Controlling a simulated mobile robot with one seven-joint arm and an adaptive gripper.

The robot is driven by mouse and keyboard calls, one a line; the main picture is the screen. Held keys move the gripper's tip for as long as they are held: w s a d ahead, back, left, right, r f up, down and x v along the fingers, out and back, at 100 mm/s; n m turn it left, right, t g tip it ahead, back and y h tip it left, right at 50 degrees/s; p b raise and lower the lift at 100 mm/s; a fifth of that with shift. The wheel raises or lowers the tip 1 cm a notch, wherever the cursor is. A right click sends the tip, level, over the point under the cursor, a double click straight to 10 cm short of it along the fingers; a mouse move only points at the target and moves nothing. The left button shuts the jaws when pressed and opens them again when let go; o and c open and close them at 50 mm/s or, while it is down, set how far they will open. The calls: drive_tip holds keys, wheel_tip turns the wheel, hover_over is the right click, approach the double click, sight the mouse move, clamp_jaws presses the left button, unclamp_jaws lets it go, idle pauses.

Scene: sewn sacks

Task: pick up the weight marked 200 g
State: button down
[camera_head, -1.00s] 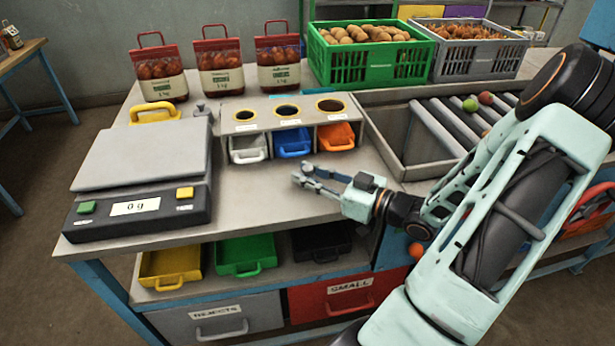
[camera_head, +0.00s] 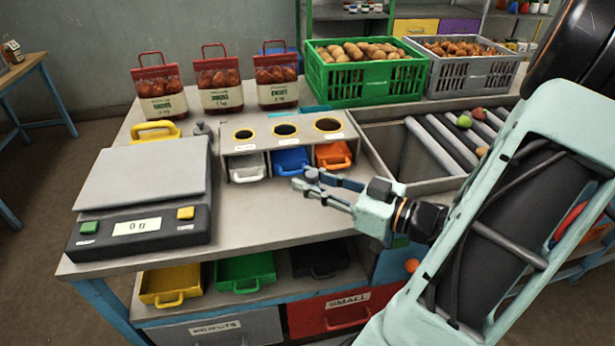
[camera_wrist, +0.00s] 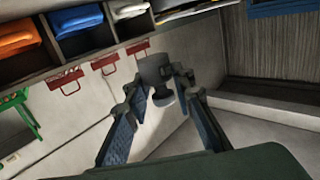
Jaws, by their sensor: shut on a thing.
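My gripper (camera_head: 308,183) is over the grey bench, just in front of the white and blue trays. In the wrist view my gripper (camera_wrist: 161,88) is shut on a small grey weight (camera_wrist: 153,69) with a knob, held between the fingertips. No marking on this weight can be read. In the head view the fingers mostly hide it. A similar small grey weight (camera_head: 202,129) stands on the bench behind the scale's right corner. Its marking cannot be read either.
The scale (camera_head: 143,180) at left reads 0 g. A rack (camera_head: 262,118) with white, blue and orange trays stands behind my gripper. Bagged goods and a green crate (camera_head: 375,78) are at the back. Rollers lie right. The bench between scale and gripper is clear.

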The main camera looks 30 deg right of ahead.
sight(316, 183)
drive_tip(key=s+r+p, duration=0.2)
drive_tip(key=p, duration=0.1)
drive_tip(key=shift+s+a, duration=0.3)
drive_tip(key=shift+s, duration=0.1)
drive_tip(key=s+p, duration=0.1)
drive_tip(key=p, duration=0.4)
drive_tip(key=s+a+r+p, duration=0.1)
drive_tip(key=s+p, duration=0.1)
drive_tip(key=p, duration=0.3)
drive_tip(key=shift+s+a+r, duration=0.1)
drive_tip(key=shift+s+a, duration=0.1)
drive_tip(key=shift+s, duration=0.05)
